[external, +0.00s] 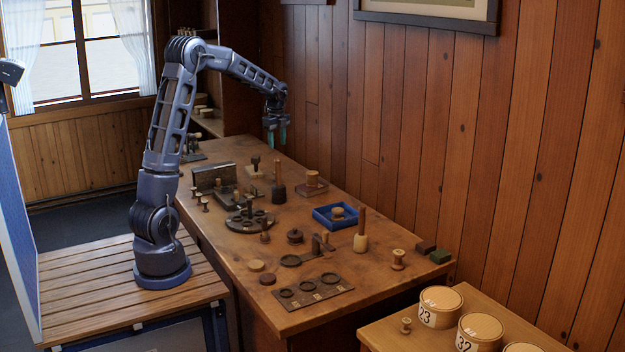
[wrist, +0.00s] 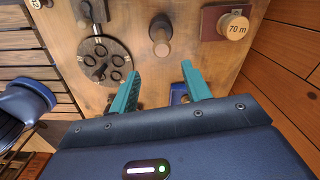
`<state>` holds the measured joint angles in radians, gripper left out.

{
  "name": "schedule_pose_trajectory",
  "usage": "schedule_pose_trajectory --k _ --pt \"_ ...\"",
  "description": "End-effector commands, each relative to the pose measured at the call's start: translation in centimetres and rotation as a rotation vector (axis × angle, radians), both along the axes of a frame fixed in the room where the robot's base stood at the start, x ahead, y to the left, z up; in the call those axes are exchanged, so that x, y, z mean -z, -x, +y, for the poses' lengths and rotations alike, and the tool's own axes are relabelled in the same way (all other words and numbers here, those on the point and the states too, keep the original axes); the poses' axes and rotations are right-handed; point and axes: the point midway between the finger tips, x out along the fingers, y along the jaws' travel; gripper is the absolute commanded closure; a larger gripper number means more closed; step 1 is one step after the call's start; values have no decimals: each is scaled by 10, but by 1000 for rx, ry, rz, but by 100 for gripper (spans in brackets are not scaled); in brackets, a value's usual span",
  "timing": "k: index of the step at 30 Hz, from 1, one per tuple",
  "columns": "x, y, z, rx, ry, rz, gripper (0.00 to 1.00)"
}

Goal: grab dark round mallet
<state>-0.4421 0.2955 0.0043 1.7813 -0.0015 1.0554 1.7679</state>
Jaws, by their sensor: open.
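The dark round mallet (external: 279,192) stands head down on the workbench, its wooden handle pointing up. In the wrist view the mallet (wrist: 159,22) shows beyond the fingertips, near the top middle, with its handle foreshortened toward the camera. My gripper (external: 275,134) hangs in the air above the far part of the bench, higher than the mallet and apart from it. In the wrist view my gripper (wrist: 161,70) has its two teal fingers spread, with nothing between them.
A round dark holder (external: 250,222) and a spool on a reddish base (external: 312,188) flank the mallet. A blue tray (external: 322,216) and a pale-headed mallet (external: 361,242) stand nearer the front. The plank wall (external: 420,130) borders the bench on the right.

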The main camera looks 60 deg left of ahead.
Motion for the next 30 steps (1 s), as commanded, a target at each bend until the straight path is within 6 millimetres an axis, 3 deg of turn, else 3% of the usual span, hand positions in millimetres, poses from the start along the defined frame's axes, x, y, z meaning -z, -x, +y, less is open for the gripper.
schedule_pose_trajectory --k 6,15,23,30 --pt "15 -6 11 35 4 10 52" --pt "56 -5 10 35 4 10 52" --pt "68 -5 10 34 4 9 52" --pt "96 -4 5 34 4 10 52"
